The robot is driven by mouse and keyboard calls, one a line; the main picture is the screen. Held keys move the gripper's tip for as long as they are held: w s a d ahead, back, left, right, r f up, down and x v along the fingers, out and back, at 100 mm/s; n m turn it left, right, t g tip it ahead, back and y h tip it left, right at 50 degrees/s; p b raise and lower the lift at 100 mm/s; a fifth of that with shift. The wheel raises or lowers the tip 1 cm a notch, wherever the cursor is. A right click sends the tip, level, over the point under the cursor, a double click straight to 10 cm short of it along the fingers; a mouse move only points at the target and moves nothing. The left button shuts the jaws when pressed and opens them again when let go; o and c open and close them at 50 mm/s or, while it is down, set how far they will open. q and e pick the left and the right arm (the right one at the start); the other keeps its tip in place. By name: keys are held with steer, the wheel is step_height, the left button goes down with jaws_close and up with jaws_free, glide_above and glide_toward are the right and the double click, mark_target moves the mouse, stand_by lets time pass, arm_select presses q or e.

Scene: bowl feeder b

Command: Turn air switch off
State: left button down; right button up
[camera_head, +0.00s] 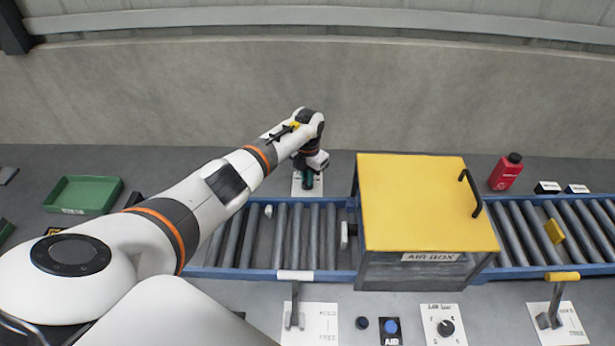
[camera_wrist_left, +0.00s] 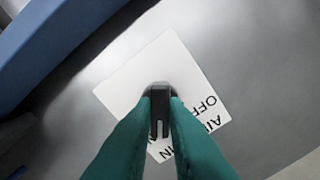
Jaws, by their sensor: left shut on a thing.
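The air switch shows in the left wrist view as a dark lever (camera_wrist_left: 159,92) standing on a white plate (camera_wrist_left: 135,85). The plate carries the words "AIR" and "OFF", and other lettering is partly covered. In the head view the white plate (camera_head: 297,190) lies behind the conveyor, mostly under my arm. My left gripper (camera_head: 308,184), with green fingers (camera_wrist_left: 160,98), points down over the plate and is shut on the lever, one finger on each side. The lever's lower part is hidden between the fingers. My right gripper is not in view.
A roller conveyor with a blue frame (camera_head: 260,274) runs in front of the plate. A yellow-topped box (camera_head: 415,205) labelled "AIR BOX" stands over it to the right. A red bottle (camera_head: 506,172) and a green tray (camera_head: 83,194) stand behind the conveyor. A dial plate (camera_head: 444,325) is in front.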

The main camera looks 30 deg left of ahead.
arm_select(q)
steer(key=shift+a+n, duration=0.1)
steer(key=shift+n, duration=0.7)
steer(key=n, duration=0.2)
steer(key=shift+n+b, duration=0.35)
steer(key=shift+n, duration=0.05)
steer(key=n, duration=0.4)
steer(key=shift+n, duration=0.3)
steer(key=n+p, duration=0.1)
steer(key=n, duration=0.3)
steer(key=shift+r, duration=0.1)
steer(key=shift+n+p, duration=0.4)
steer(key=shift+n, duration=1.2)
steer(key=c, duration=1.4)
jaws_free()
steer(key=shift+c, duration=0.2)
